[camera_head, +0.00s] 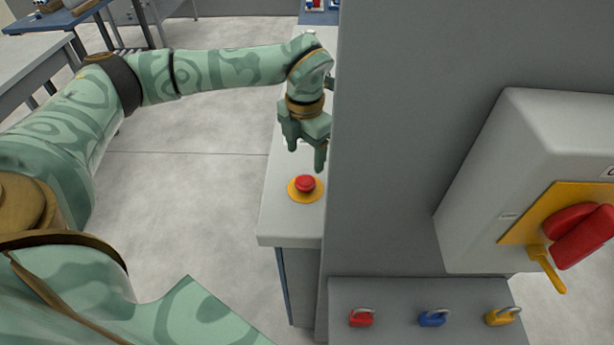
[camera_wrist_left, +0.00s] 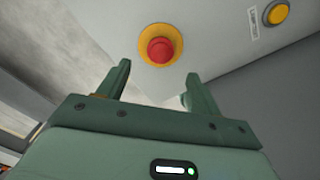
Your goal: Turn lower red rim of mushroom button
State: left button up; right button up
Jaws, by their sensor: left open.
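The red mushroom button (camera_head: 305,183) sits on a round yellow plate (camera_head: 293,193) on top of a light grey console (camera_head: 285,225). My left gripper (camera_head: 305,160) is open and empty, above and just behind the button in the head view, with its fingers pointing down. In the left wrist view the red button (camera_wrist_left: 160,50) shows beyond the open left fingers (camera_wrist_left: 155,85), roughly between them and apart from them. The button's lower rim is too small to make out clearly. My right gripper is not in view.
A tall grey cabinet wall (camera_head: 400,150) stands close to the right of my left gripper. It carries a box with a red rotary handle (camera_head: 582,236). Open floor (camera_head: 190,200) lies left of the console.

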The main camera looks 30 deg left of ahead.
aim_at(305, 180)
pick_arm(q)
notch_tip(305, 180, down, 8)
jog(key=shift+r+b, duration=0.1)
jog(key=shift+b, duration=0.6)
jog(key=c, duration=1)
